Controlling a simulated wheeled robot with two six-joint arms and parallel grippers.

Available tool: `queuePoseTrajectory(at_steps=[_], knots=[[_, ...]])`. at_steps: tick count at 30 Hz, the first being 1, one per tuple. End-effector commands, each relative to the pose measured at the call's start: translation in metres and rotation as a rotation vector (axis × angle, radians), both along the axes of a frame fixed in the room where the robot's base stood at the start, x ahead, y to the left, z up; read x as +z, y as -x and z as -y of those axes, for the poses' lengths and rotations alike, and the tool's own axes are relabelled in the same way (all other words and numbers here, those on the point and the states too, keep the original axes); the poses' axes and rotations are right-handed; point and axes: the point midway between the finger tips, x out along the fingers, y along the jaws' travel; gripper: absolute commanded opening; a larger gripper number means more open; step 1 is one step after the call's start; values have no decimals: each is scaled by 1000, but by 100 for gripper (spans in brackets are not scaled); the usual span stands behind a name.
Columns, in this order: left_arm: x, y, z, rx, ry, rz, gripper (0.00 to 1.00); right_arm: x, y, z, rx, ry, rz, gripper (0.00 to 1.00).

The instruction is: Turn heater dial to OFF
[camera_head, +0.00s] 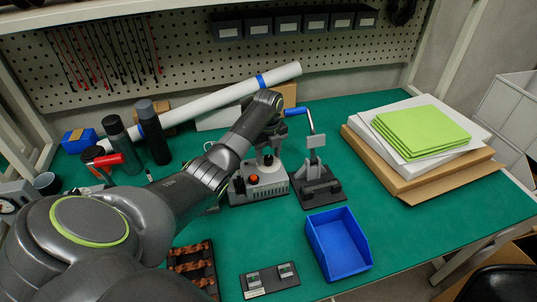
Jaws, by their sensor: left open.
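A small white unit with dark parts (268,188) stands mid-table; it looks like the heater. A red-orange round knob (254,179) shows on it, perhaps the dial; its setting and any OFF mark are too small to read. My left arm reaches in from the left and bends down over the unit. My left gripper (268,160) is open, pointing down just above and behind the knob. I cannot tell whether it touches the unit. The arm hides part of the area behind. My right gripper is not in view.
A black press with a blue handle (318,185) stands close to the right of the unit. A blue bin (338,243), a black plate with two switches (270,280) and a copper-filled tray (193,265) lie in front. Green sheets on boxes (420,130) are at right.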

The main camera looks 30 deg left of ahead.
Motion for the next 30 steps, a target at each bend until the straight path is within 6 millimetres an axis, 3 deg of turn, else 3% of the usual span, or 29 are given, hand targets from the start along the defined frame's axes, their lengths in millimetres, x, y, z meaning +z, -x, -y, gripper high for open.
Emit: queuePoseTrajectory(at_steps=[11,21,30], knots=[[-6,0,0,0,-1,0,50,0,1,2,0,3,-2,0],[-6,0,0,0,-1,0,6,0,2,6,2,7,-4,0],[-4,0,0,36,0,-1,6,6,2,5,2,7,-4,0]])
